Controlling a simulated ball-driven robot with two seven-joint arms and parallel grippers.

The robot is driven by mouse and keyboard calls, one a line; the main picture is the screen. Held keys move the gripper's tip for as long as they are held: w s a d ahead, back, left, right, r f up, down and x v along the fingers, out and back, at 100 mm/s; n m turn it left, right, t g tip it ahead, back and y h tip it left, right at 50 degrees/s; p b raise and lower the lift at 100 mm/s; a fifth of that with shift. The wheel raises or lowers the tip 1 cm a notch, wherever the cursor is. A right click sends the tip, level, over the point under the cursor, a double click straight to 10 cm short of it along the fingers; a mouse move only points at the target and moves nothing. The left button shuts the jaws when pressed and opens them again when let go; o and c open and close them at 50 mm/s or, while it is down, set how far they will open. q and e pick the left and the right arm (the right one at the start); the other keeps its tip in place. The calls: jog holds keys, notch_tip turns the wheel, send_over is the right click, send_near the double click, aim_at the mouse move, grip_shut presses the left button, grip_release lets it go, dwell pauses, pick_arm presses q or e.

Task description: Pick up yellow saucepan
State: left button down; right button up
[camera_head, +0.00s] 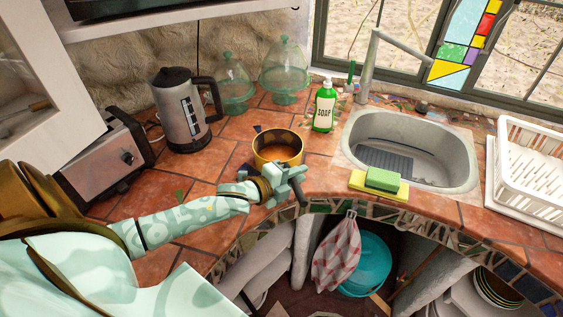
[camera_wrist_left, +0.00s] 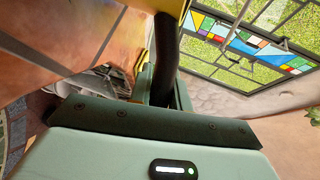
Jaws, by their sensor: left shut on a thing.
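The yellow saucepan (camera_head: 278,158) is at the front part of the tiled counter, left of the sink, with its opening facing up. My left gripper (camera_head: 288,184) is at its near side, shut on its dark handle. In the left wrist view the dark handle (camera_wrist_left: 166,55) runs up between the fingers, and a strip of the pan's yellow side (camera_wrist_left: 176,7) shows at the top. I cannot tell whether the pan's base touches the counter. My right gripper is not in view.
A green soap bottle (camera_head: 324,108) stands behind and right of the pan. A sponge (camera_head: 383,179) lies in front of the sink (camera_head: 420,152). A kettle (camera_head: 181,112) and a toaster (camera_head: 108,160) stand left, glass domes (camera_head: 285,72) behind. A white dish rack (camera_head: 530,165) is at right.

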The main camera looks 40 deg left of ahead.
pick_arm(q)
jog(key=shift+r, duration=0.1)
jog(key=shift+w+r, duration=0.1)
jog(key=shift+r, duration=0.35)
jog(key=s+d+r+p, duration=0.4)
jog(key=s+d+r, duration=0.5)
jog(key=r, duration=0.3)
jog(key=shift+s+d+p, duration=0.15)
jog(key=shift+d+p, duration=0.15)
jog(key=shift+d, duration=0.45)
